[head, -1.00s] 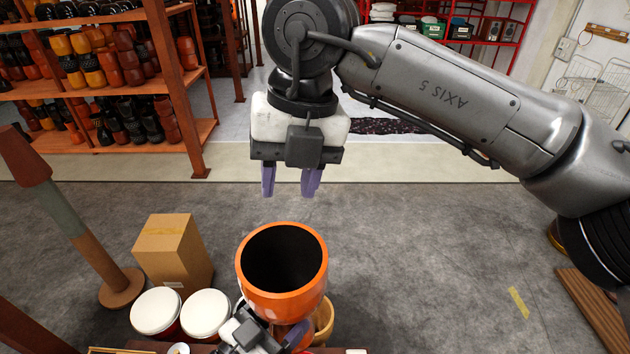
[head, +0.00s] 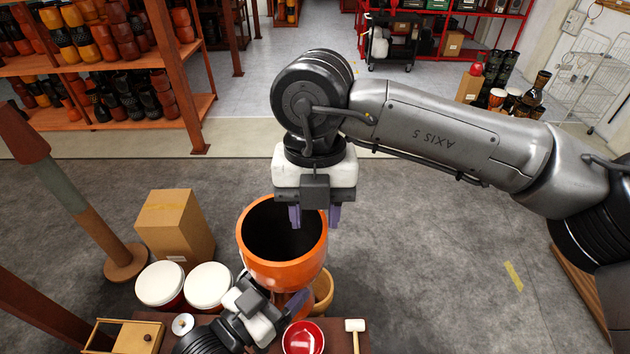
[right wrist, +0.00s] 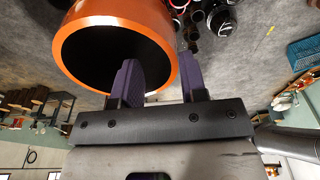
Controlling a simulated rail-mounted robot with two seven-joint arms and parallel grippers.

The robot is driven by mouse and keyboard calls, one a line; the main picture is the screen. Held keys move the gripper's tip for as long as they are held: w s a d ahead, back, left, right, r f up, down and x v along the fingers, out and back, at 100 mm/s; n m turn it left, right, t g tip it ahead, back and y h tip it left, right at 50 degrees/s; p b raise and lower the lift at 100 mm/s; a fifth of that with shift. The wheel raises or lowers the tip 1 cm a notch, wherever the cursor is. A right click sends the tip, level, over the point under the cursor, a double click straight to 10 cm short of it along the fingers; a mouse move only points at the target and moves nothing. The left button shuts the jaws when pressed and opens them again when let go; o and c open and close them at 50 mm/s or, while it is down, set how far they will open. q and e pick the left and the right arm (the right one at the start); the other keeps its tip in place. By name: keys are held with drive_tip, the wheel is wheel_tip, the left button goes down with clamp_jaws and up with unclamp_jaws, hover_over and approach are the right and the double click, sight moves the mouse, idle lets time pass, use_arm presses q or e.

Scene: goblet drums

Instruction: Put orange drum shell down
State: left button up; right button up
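The orange drum shell (head: 308,262) stands upright, its dark open mouth facing up, at the lower middle of the head view. My left gripper (head: 275,298) is at its narrow lower part and appears shut on it; one purple finger shows and the other is largely hidden. My right gripper (head: 314,216) is open at the shell's right rim. In the right wrist view the shell (right wrist: 80,30) fills the upper left. One finger of the right gripper (right wrist: 160,75) lies over the dark mouth and the other outside the rim. Contact there cannot be told. The shell's foot is hidden.
Two white-topped drums (head: 160,284) (head: 208,286) stand left of the shell, before a cardboard box (head: 176,228). A tan bowl-like thing (head: 324,289) is close at its right. A red bowl (head: 303,340) and a mallet (head: 355,327) lie on the table.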

sight(315, 228)
drive_tip(key=shift+s+f, duration=0.15)
drive_tip(key=shift+f, duration=1.4)
drive_tip(key=shift+c, duration=0.4)
drive_tip(key=c, duration=0.6)
use_arm(q)
drive_tip(key=shift+d+r, duration=0.1)
use_arm(e)
drive_tip(key=shift+a, duration=0.1)
clamp_jaws()
use_arm(q)
drive_tip(key=shift+s, duration=0.1)
use_arm(e)
drive_tip(key=shift+s, duration=0.1)
use_arm(q)
drive_tip(key=o, duration=1.2)
drive_tip(key=shift+r, duration=0.1)
drive_tip(key=shift+o, duration=0.6)
